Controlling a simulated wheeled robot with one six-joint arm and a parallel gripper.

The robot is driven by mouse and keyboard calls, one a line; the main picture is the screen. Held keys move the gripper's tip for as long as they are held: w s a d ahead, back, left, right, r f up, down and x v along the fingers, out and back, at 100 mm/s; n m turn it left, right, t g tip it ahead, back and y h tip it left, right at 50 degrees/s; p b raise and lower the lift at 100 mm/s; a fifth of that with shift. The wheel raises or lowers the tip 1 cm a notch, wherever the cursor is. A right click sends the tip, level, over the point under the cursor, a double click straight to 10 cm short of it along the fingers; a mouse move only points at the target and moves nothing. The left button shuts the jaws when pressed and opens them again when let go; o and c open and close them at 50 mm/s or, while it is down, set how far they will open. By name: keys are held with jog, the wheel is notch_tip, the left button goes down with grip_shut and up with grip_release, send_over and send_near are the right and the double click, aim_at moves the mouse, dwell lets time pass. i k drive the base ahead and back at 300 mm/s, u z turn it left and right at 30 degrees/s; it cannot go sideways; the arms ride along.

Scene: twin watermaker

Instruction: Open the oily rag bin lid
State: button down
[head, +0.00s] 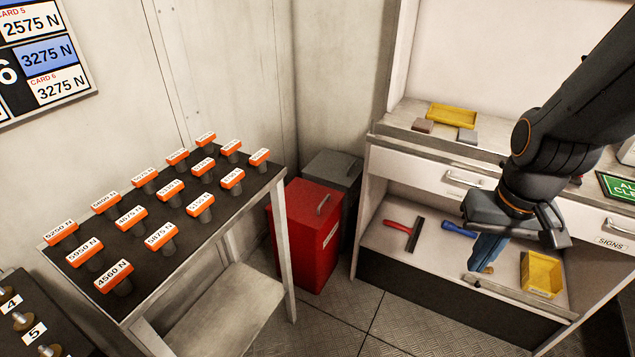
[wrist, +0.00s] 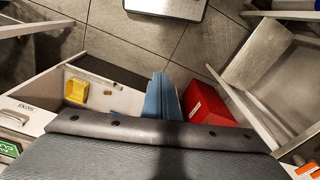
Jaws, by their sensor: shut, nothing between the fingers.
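A red bin (head: 310,235) stands on the floor between the bench and the drawer cabinet. Its lid (head: 313,204) is down, with a bar handle (head: 323,205) on top. A white label on its front is too small to read. A grey bin (head: 334,172) with its own handle stands behind it, lid down. My gripper (head: 481,268) is to the right of the red bin, in front of the cabinet, apart from both bins. Its blue fingers point down, shut and empty. In the wrist view the red bin (wrist: 205,106) is just right of the fingers (wrist: 162,78).
The cabinet's open shelf (head: 385,236) holds a red-handled tool (head: 404,230), a blue-handled tool (head: 458,229) and a yellow bin (head: 541,274). A bench (head: 215,213) with several orange-labelled weights is left of the red bin. Floor (head: 335,325) in front is clear.

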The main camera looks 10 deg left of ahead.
aim_at(310, 204)
jog(key=z, duration=0.05)
jog(key=k, duration=0.55)
jog(key=u, duration=0.7)
jog(key=i, duration=1.35)
jog(key=z, duration=0.5)
